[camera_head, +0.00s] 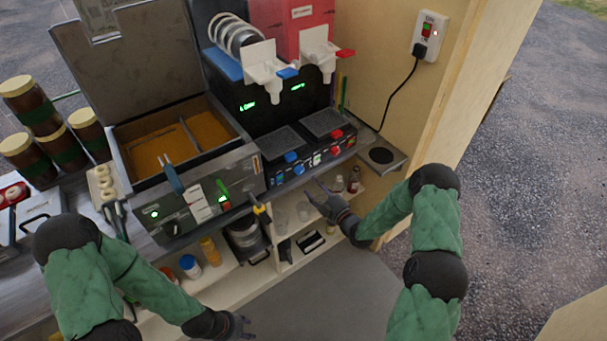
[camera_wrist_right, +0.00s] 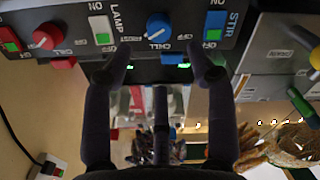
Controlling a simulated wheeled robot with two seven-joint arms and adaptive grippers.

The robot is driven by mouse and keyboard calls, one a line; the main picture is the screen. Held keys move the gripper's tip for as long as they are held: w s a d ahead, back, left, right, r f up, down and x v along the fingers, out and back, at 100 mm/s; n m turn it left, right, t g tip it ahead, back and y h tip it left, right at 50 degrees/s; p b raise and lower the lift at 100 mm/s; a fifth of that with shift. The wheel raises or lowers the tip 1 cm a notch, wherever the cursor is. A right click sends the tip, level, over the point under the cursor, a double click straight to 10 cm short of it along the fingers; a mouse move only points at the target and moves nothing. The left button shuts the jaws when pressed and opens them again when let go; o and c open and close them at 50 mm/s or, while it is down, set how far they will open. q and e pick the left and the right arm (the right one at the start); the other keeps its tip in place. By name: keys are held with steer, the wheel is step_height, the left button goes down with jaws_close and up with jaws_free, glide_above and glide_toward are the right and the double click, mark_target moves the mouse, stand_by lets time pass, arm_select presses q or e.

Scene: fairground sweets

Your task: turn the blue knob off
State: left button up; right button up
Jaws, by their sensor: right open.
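The blue knob (camera_head: 298,169) is on the front panel of the black drink machine, below the blue tap. In the right wrist view the blue knob (camera_wrist_right: 158,25) has a white pointer mark and the label CHILL below it. My right gripper (camera_head: 317,187) is in front of and below the panel. In the wrist view its fingers (camera_wrist_right: 162,62) are spread, empty and apart from the knob, one towards each side of it. My left gripper (camera_head: 245,326) hangs low over the floor in front of the shelves; its opening is unclear.
Beside the blue knob are a LAMP switch (camera_wrist_right: 102,29), a STIR switch (camera_wrist_right: 215,26) and a red knob (camera_wrist_right: 47,36). A fryer (camera_head: 205,200) with its lid raised stands to the left. Jars and bottles (camera_head: 353,180) stand on the shelf below. A wooden wall closes the right side.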

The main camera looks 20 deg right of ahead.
mark_target(301, 172)
steer(key=x, duration=0.7)
steer(key=shift+w+a+f+b, duration=0.1)
steer(key=shift+w+a+b, duration=0.05)
steer(key=shift+w+b, duration=0.2)
